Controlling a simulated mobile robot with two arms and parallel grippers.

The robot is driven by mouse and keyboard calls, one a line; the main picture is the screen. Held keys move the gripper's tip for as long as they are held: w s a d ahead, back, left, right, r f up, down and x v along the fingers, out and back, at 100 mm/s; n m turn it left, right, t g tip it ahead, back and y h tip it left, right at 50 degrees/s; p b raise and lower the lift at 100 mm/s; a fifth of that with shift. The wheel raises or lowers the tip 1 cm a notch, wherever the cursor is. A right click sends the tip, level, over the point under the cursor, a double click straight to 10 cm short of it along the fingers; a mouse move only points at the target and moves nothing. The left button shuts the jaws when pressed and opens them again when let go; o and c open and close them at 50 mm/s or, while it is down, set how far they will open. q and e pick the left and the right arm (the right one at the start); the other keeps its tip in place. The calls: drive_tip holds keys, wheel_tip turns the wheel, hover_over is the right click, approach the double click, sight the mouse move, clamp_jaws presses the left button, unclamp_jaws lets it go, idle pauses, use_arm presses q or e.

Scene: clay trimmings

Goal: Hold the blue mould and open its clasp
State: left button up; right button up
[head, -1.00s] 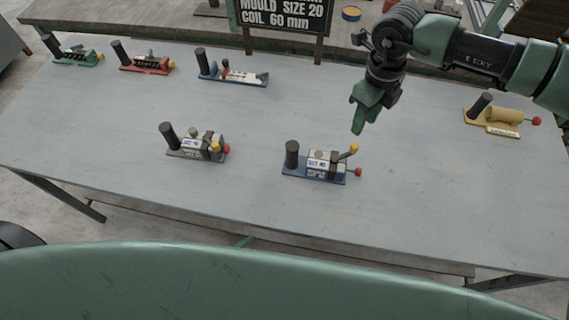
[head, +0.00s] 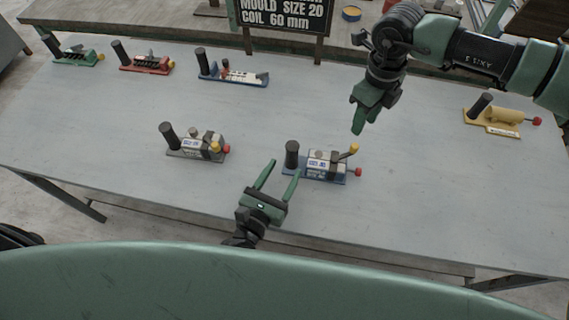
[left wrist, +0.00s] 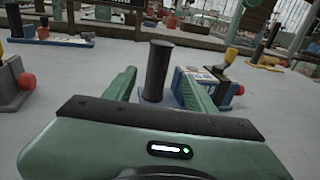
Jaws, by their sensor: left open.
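The blue mould (head: 330,178) stands on the table at front centre, with a black upright handle (head: 292,154) at its left end. Its yellow-knobbed lever (head: 353,150) sticks up at the right, above a red knob (head: 358,172). My left gripper (head: 282,170) is open, just in front of the handle. In the left wrist view the handle (left wrist: 158,68) shows between the two fingers, apart from them; the mould body (left wrist: 188,86) is partly hidden by the right finger. My right gripper (head: 357,130) hangs above and behind the mould, fingers down; its opening is unclear.
A grey mould (head: 196,148) stands to the left on the table (head: 420,200). Green (head: 78,58), red (head: 146,66) and another blue-based mould (head: 233,78) stand at the back left. A yellow mould (head: 492,120) is at the right. A sign (head: 285,14) stands behind.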

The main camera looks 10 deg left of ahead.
sight(297, 143)
use_arm(q)
drive_tip(key=shift+w+d+r+t, duration=0.1)
drive_tip(key=shift+w+r+t, duration=0.15)
drive_tip(key=shift+w, duration=0.3)
drive_tip(key=shift+w+d+r+t, duration=0.1)
drive_tip(key=shift+w+r+t, duration=0.1)
drive_tip(key=shift+w, duration=0.3)
drive_tip(key=x, duration=0.7)
drive_tip(key=shift+w, duration=0.3)
clamp_jaws()
idle(0.3)
